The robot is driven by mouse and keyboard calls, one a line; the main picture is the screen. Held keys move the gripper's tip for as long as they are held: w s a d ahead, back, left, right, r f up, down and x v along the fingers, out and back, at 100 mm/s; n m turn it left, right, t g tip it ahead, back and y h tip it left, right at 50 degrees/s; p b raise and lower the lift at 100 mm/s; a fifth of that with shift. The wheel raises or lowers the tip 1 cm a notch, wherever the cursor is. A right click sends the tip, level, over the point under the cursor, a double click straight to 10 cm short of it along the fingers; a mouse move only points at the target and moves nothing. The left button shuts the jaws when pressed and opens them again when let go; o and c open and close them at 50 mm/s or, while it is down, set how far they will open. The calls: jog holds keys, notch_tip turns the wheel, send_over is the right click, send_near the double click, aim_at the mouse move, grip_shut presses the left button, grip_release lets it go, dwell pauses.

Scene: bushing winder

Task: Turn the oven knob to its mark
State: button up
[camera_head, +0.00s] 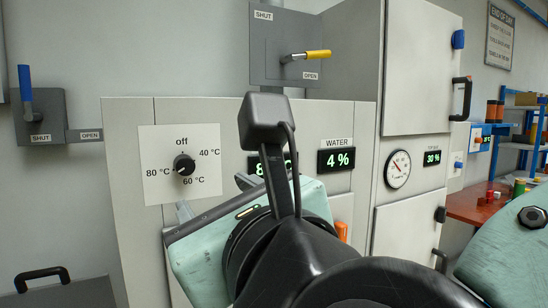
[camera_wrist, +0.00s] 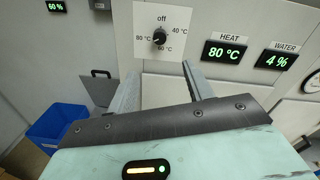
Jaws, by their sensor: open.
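The oven knob (camera_head: 184,164) is a round black dial with a small pale pointer mark, on a white plate (camera_head: 153,140) marked off, 40 °C, 60 °C and 80 °C. The pointer seems to face the lower left, though it is small. The knob also shows in the wrist view (camera_wrist: 159,37), above and beyond the fingers. My gripper (camera_wrist: 162,76) is open, its two grey fingers apart with nothing between them. In the head view my gripper (camera_head: 212,198) is below and right of the knob, apart from it; part of it is hidden behind my arm.
A yellow-handled lever (camera_head: 312,55) is above the panel, and a blue-handled lever (camera_head: 26,90) is at left. A blue bin (camera_wrist: 58,126) stands on the floor.

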aim_at(186, 166)
jog(key=p+x, duration=0.7)
jog(key=x, duration=0.9)
jog(key=shift+r, duration=0.15)
jog(key=shift+w+a, duration=0.3)
jog(key=shift+w, duration=0.2)
jog(key=c, duration=1)
